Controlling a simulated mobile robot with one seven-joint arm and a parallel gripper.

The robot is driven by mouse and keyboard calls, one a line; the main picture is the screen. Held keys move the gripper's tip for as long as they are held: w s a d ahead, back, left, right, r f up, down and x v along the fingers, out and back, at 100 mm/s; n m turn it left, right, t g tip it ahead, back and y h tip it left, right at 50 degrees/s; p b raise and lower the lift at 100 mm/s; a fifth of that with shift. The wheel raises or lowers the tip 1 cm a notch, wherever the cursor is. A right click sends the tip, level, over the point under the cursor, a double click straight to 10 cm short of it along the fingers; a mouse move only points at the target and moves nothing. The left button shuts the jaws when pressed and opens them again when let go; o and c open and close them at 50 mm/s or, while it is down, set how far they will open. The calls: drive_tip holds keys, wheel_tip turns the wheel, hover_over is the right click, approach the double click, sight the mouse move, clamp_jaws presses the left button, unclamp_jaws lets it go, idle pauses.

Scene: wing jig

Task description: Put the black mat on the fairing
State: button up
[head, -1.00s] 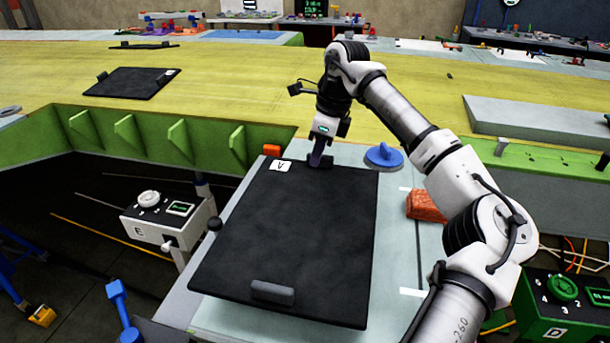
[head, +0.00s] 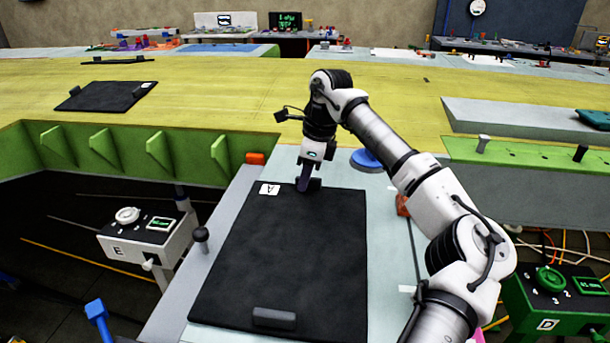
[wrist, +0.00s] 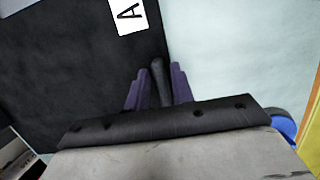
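The black mat (head: 285,250) has a white label "A" at its far left corner and a handle (head: 274,318) near its near edge. It is over the pale table; I cannot tell whether it touches it. My gripper (head: 306,188) is at its far edge. In the wrist view, the purple fingers of my gripper (wrist: 160,88) sit on both sides of a black handle (wrist: 158,72) and appear shut on it. The mat also shows in the wrist view (wrist: 65,75). No label marks the fairing; I cannot tell which surface it is.
A yellow surface (head: 250,100) spans the back, with another black mat (head: 105,96) on it. A grey slab (head: 500,120) lies at right. An orange block (head: 256,158) and blue disc (head: 364,160) are beyond the mat. Control box E (head: 145,236) stands left and box D (head: 555,300) right.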

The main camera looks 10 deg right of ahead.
drive_tip(key=shift+o, duration=0.7)
drive_tip(key=shift+r, duration=0.1)
drive_tip(key=b+v, duration=0.1)
drive_tip(key=v, duration=1.1)
drive_tip(key=shift+b, duration=0.4)
